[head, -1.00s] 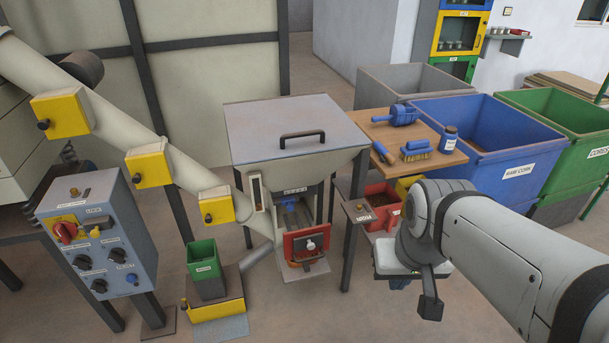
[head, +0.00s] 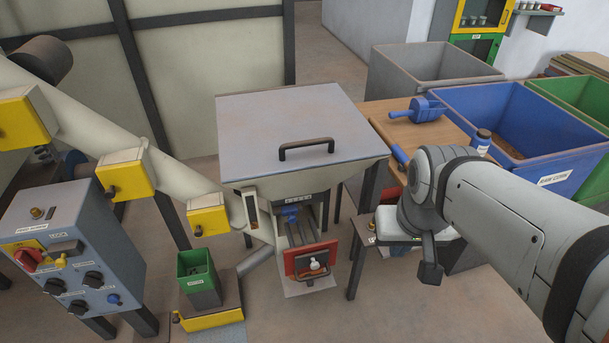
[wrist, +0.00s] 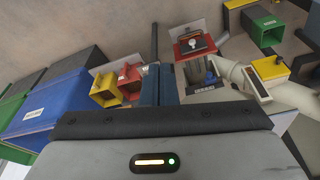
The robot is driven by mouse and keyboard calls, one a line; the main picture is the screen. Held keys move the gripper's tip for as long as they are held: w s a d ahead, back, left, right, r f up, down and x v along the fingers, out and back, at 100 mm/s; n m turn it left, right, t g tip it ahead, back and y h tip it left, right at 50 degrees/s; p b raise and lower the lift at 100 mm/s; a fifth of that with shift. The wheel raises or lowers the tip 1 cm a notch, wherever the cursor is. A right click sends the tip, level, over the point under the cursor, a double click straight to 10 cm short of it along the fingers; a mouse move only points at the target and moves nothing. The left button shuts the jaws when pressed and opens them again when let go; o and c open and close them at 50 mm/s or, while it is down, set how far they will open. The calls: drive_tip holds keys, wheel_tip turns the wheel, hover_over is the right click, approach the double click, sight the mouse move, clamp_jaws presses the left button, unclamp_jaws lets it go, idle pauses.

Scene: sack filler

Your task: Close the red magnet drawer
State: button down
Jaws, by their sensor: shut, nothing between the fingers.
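The red magnet drawer (head: 303,265) sits low at the front of the grey hopper. Its red front stands out from the housing, with grey bars (head: 302,229) showing behind it, so it looks pulled out. A small knob or handle is on its front. The drawer also shows upper right of centre in the wrist view (wrist: 207,43). My gripper (wrist: 160,72) is shut and empty in the wrist view, apart from the drawer and to its left there. In the head view my arm hides its fingers, right of the drawer.
The hopper (head: 290,130) has a flat lid with a dark handle. A green container (head: 197,268) on a yellow-edged base and a control box (head: 75,250) stand left. A wooden table (head: 440,130) and blue bin (head: 560,150) stand right. Floor in front of the drawer looks clear.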

drive_tip(key=w+a+f+n+y+b, duration=0.2)
drive_tip(key=w+a+f+n+b, duration=0.25)
drive_tip(key=f+b, duration=0.3)
drive_tip(key=w+a+f+n+y+b, duration=0.25)
drive_tip(key=f+n+b, duration=0.25)
drive_tip(key=f+b, duration=0.25)
drive_tip(key=n+t+y+b, duration=0.2)
drive_tip(key=n+b, duration=0.9)
drive_tip(key=b, duration=0.4)
approach(292, 255)
drive_tip(key=shift+m+h, duration=0.25)
drive_tip(key=f, duration=0.1)
drive_tip(key=a+f, duration=0.2)
drive_tip(key=shift+w+a+f, duration=0.2)
drive_tip(key=shift+w+f, duration=0.1)
drive_tip(key=shift+w+a, duration=0.2)
drive_tip(key=shift+w, duration=0.45)
